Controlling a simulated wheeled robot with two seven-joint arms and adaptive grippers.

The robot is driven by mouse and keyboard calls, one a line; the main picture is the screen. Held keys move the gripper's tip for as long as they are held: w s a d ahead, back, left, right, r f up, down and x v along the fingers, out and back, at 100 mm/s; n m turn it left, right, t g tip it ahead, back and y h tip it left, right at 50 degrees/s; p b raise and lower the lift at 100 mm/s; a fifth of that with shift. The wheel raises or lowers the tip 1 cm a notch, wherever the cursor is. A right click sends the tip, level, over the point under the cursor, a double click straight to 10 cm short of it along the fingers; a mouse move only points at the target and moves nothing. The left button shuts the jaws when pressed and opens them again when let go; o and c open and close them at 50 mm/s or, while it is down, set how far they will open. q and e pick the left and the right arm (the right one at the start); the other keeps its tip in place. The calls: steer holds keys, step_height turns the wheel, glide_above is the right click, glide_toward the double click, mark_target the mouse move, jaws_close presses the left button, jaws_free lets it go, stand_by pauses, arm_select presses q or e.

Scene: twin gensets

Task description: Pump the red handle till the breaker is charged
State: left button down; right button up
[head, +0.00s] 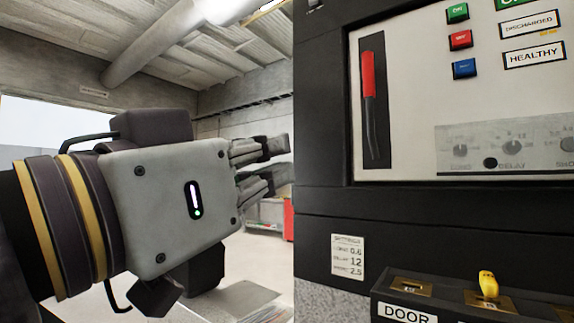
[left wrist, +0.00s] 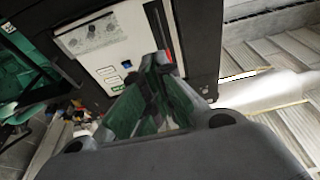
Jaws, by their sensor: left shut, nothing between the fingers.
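The red handle (head: 368,74) stands upright in a dark slot on the light breaker panel (head: 415,85). A small plate reading DISCHARGED (head: 529,24) is at the panel's upper right, above one reading HEALTHY (head: 534,55). My left gripper (head: 277,165) is left of the cabinet in the head view, apart from the handle and lower than it. Its fingers are together with nothing between them. In the left wrist view the fingers (left wrist: 157,65) partly hide the red handle (left wrist: 168,48). My right gripper is not in view.
Green, red (head: 461,39) and blue buttons sit right of the handle. The dark cabinet edge (head: 318,110) stands between my gripper and the panel. Below, a ledge marked DOOR (head: 407,313) carries a yellow key switch (head: 488,284). Open room lies behind my left arm.

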arm_select(q)
steer(key=shift+s+a+f, duration=0.1)
steer(key=shift+s+a, duration=0.05)
steer(key=shift+s, duration=0.1)
steer(key=shift+s, duration=0.1)
steer(key=shift+s+a+f+b, duration=0.1)
steer(key=shift+s+a+b, duration=0.3)
steer(key=shift+b, duration=0.2)
steer(key=shift+s+a+f+b, duration=0.15)
steer(key=shift+s+a+b, duration=0.1)
steer(key=shift+s+b, duration=0.2)
steer(key=c, duration=2.2)
jaws_free()
steer(key=o, duration=1.2)
steer(key=shift+c, duration=0.2)
